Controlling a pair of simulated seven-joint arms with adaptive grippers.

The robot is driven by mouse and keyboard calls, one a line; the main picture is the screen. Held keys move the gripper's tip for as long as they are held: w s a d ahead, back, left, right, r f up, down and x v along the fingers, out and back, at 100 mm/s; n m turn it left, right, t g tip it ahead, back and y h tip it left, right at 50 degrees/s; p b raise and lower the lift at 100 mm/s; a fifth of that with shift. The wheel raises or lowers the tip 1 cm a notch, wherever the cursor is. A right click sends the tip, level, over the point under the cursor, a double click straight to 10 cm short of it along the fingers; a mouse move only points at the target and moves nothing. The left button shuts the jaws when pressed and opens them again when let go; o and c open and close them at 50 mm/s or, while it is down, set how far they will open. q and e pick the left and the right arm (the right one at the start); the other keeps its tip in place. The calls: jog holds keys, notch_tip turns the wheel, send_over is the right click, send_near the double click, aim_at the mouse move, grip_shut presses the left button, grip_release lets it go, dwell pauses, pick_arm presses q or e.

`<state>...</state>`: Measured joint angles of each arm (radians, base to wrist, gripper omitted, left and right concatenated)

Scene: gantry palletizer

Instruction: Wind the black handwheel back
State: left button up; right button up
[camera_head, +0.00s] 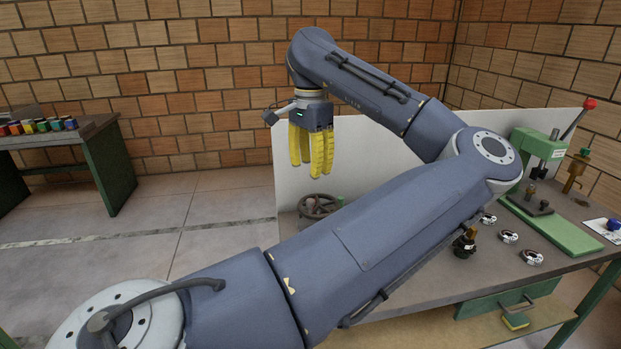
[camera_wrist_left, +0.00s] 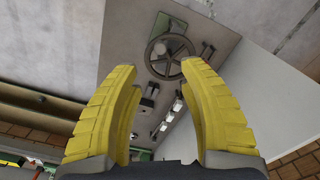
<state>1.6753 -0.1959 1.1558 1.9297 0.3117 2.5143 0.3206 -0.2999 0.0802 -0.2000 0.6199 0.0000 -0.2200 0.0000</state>
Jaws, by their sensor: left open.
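The black handwheel (camera_head: 318,206) lies at the left end of the workbench, partly hidden behind my left arm in the head view. In the left wrist view the handwheel (camera_wrist_left: 171,56) shows its full rim and spokes, beyond the fingertips. My left gripper (camera_head: 311,172) has yellow fingers pointing down and hangs above the bench, apart from the wheel. Its fingers also show in the left wrist view (camera_wrist_left: 165,75), spread with nothing between them. My right gripper is in neither view.
The grey workbench (camera_head: 431,281) has a pale panel (camera_head: 389,158) behind it. A green press (camera_head: 535,160) with a red-knobbed lever stands at its right. Several small gauges lie on the bench. Another table (camera_head: 86,133) with coloured items stands far left.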

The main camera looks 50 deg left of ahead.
pick_arm(q)
jog(key=shift+r, duration=0.95)
